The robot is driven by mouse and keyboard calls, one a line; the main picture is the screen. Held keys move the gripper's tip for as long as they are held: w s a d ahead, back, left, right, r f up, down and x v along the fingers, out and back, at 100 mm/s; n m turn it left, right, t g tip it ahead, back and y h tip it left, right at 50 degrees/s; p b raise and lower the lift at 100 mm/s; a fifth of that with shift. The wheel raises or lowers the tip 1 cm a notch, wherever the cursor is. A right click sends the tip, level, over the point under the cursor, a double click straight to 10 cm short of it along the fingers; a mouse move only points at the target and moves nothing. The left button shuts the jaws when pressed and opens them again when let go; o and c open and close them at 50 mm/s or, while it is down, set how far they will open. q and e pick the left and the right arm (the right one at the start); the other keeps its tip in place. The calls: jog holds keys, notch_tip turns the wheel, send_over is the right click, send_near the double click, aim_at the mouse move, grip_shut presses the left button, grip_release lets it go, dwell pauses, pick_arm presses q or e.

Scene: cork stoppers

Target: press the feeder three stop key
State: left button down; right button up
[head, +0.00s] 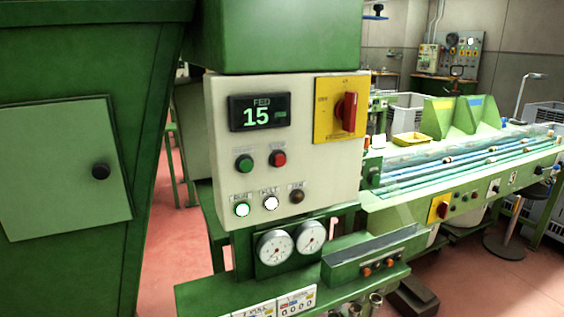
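A cream control panel (308,170) faces me on a green machine, near the middle of the head view. Its red stop key (279,159) sits under a small "STOP" label, right of a green key (244,164). A dark display (260,112) above them reads "FED 15". Below, a lamp marked "RUN" (242,209) glows green-white and a second lamp (271,203) glows white; a third lamp (297,197) is dark. I cannot read a feeder number on the panel. Neither of my grippers is in view.
A red rotary switch (347,112) on a yellow plate sits at the panel's upper right. Two dials (276,247) and a green ledge (255,292) lie below. A green cabinet (68,165) stands close at left. A green conveyor (465,175) runs along the right. Red floor shows between.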

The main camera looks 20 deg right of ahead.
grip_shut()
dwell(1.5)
